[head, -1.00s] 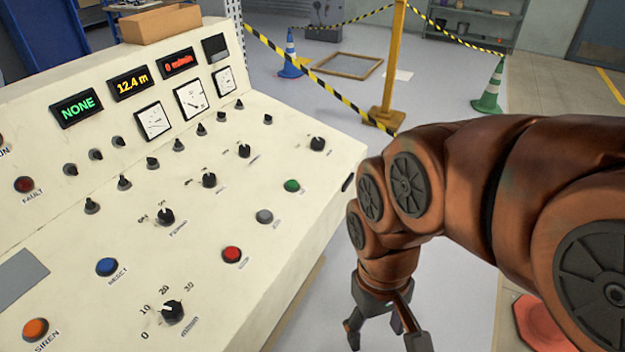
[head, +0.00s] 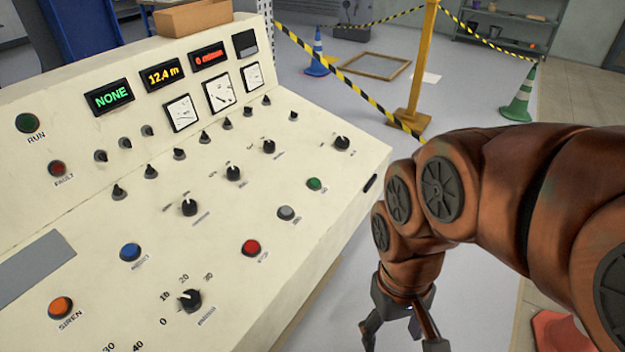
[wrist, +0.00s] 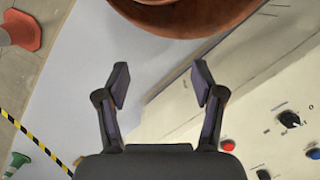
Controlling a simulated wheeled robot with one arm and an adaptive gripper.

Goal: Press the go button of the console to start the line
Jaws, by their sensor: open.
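The cream console (head: 330,135) fills the left and middle of the head view, its sloped panel full of knobs and buttons. A green button (head: 314,184) sits near the panel's right edge; its small label is hard to read. A grey button (head: 285,213) and a red button (head: 251,247) follow it down the panel. My gripper (head: 403,338) hangs to the right of the console, apart from the buttons, pointing down. In the wrist view my gripper (wrist: 160,84) is open and empty, with the red button (wrist: 228,145) to its right. The green button is not visible there.
Readouts show NONE (head: 109,97), 12.4 m and a red speed display. A yellow post (head: 418,70) with striped tape and a green cone (head: 521,92) stand behind my arm. An orange-red cone (wrist: 20,30) is at the wrist view's upper left.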

